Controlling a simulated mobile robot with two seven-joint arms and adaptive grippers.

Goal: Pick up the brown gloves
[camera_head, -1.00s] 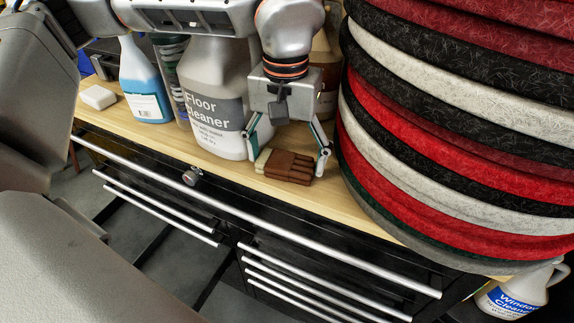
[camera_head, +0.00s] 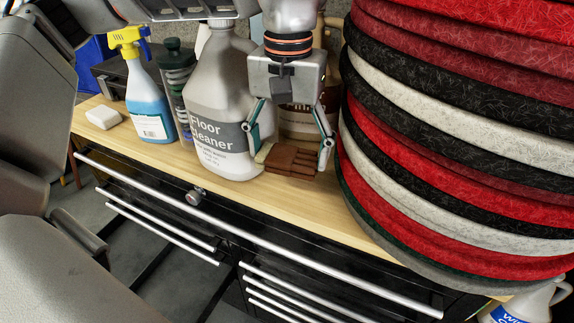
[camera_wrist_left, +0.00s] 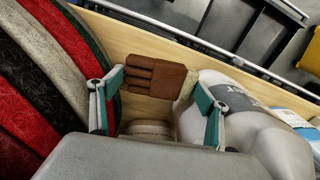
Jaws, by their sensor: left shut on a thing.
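The brown gloves (camera_head: 291,161), with a pale cuff at the left end, are between the two fingers of my left gripper (camera_head: 289,155). The gripper points down and is shut on them, one finger at the cuff and the other at the glove fingertips. They appear to be slightly above the wooden bench top (camera_head: 240,197), in front of the bottles. In the left wrist view the gloves (camera_wrist_left: 155,77) span between the fingertips of the left gripper (camera_wrist_left: 158,84). My right gripper is not in view.
A grey floor cleaner jug (camera_head: 218,95) stands close left of the gripper. A tall stack of red, black and white pads (camera_head: 460,130) is close on the right. A blue spray bottle (camera_head: 147,100) and white block (camera_head: 103,117) stand further left. The bench front strip is clear.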

